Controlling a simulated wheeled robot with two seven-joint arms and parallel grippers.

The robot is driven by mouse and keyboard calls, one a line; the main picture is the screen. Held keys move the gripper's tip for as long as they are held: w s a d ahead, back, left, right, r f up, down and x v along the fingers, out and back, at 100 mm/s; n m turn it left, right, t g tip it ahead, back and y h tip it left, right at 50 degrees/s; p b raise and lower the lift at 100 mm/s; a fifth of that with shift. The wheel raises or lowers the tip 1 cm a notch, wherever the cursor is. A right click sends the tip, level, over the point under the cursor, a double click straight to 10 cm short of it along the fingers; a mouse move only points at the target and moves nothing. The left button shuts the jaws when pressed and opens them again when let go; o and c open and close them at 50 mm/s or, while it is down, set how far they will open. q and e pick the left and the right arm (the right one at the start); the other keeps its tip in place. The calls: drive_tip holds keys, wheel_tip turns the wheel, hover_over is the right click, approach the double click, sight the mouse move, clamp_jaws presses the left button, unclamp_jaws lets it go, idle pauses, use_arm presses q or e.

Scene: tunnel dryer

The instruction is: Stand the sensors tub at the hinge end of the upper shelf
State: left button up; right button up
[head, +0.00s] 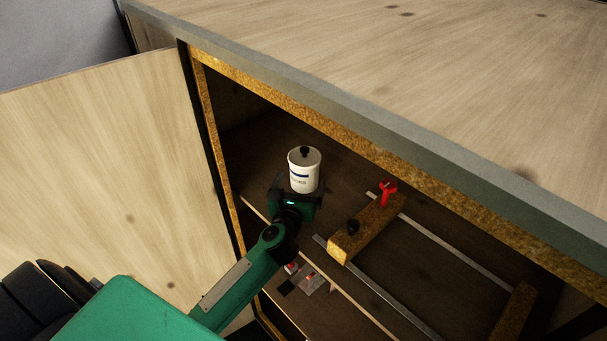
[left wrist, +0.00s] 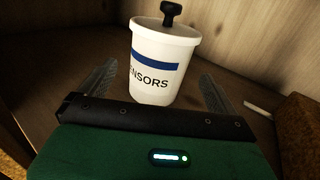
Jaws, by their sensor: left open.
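The sensors tub (head: 303,172) is a white tub with a blue band and a black knob on its lid. It stands upright inside the cabinet on the upper shelf (head: 258,140), towards the side with the open door. In the left wrist view the tub (left wrist: 160,65) shows part of the word SENSORS. My left gripper (head: 297,188) reaches in from the front. Its fingers (left wrist: 160,88) are spread on either side of the tub, with a visible gap at each side. The tub hides part of the shelf behind it. My right gripper is not in view.
The wooden door (head: 100,170) stands open at the left. Right of the tub lies a wooden block (head: 362,232) with a black knob and a red clamp-like part (head: 388,190), across metal rails (head: 370,285). Small items (head: 308,282) lie on a lower level. The cabinet top (head: 420,60) overhangs the opening.

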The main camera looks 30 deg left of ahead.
use_arm(q)
drive_tip(key=v, duration=0.6)
drive_tip(key=shift+b, duration=0.4)
